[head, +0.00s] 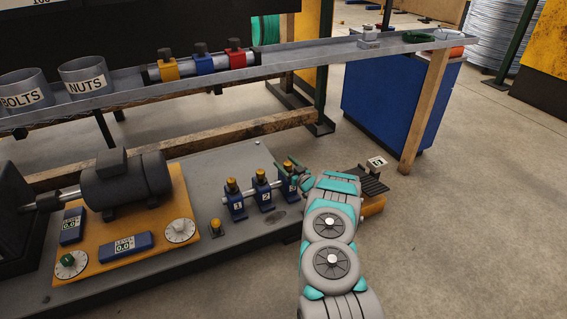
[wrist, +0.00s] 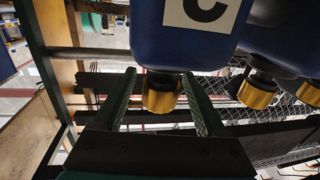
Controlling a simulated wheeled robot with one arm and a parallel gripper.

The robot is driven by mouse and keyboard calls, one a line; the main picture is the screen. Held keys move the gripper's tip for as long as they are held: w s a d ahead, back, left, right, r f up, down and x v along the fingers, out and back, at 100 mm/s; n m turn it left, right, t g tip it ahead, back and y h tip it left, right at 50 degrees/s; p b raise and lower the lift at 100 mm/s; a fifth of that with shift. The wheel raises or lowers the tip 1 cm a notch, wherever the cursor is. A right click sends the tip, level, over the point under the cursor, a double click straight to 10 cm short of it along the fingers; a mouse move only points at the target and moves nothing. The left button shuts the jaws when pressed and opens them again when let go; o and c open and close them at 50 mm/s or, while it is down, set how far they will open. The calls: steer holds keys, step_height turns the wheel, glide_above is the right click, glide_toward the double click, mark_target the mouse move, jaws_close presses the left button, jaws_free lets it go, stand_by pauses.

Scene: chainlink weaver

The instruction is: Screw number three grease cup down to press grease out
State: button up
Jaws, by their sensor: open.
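Three blue grease cup bodies with brass caps stand in a row on the grey bench. The left one (head: 236,203) and the middle one (head: 263,191), marked 2, show clearly in the head view. The right one (head: 287,188) is partly hidden by my gripper (head: 296,171); its number is hard to read. In the wrist view, the picture is turned over: the nearest brass cap (wrist: 159,99) lies between the open fingers of my gripper (wrist: 160,84), under a blue body (wrist: 188,38) with a cut-off label. I cannot tell whether the fingers touch the cap.
A motor (head: 125,180) on an orange plate (head: 150,235) with dials stands at the left. A small brass-capped fitting (head: 216,228) sits on the bench. A grey shelf (head: 300,58) with cups and coloured clamps runs above. Two more caps (wrist: 257,94) hang close at the wrist view's right.

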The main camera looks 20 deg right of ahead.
steer(key=shift+w+a, duration=0.15)
steer(key=shift+w, duration=0.55)
jaws_close()
